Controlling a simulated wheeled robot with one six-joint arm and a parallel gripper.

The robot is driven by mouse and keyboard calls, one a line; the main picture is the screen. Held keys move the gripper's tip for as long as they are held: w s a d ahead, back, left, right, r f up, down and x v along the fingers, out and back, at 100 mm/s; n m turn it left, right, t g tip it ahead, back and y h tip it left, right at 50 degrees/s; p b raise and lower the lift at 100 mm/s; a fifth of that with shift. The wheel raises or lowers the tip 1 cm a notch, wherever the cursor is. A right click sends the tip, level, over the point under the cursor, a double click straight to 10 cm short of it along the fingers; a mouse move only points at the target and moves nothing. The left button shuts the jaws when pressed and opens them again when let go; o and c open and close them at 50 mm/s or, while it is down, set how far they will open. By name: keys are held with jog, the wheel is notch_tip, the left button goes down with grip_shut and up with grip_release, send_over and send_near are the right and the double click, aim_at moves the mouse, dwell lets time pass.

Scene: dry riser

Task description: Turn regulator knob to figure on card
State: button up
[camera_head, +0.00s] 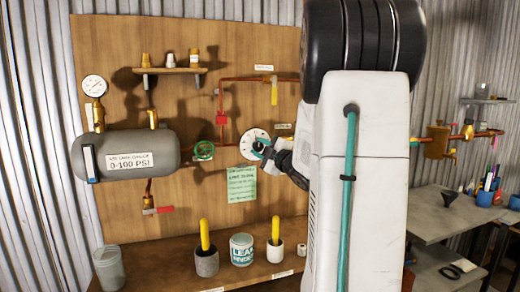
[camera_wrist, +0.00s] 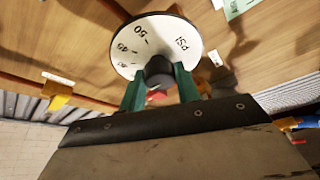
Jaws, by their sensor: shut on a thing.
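The regulator has a white round dial (camera_head: 248,146) on the wooden panel. In the wrist view the dial (camera_wrist: 184,33) shows "PSI" and the figures 50 and 45, upside down or tilted. The dark regulator knob (camera_wrist: 158,68) stands out from the dial's lower middle. My gripper (camera_wrist: 160,84) has its two green fingers on either side of the knob, shut on it. In the head view my gripper (camera_head: 262,148) reaches the dial from the right and hides the knob. The green card (camera_head: 242,185) hangs just below the dial; its writing is too small to read.
A grey tank (camera_head: 125,155) with a gauge (camera_head: 94,86) is at the left. A green valve wheel (camera_head: 203,150) sits close left of the dial. Pots with yellow-handled tools (camera_head: 206,262) stand on the bench below. My arm covers the right middle.

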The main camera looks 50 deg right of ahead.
jog(key=shift+a, duration=0.1)
jog(key=o, duration=1)
jog(key=shift+c, duration=0.2)
jog(key=shift+s, duration=0.15)
jog(key=v, duration=0.7)
jog(key=shift+s+f, duration=0.1)
jog(key=shift+s, duration=0.05)
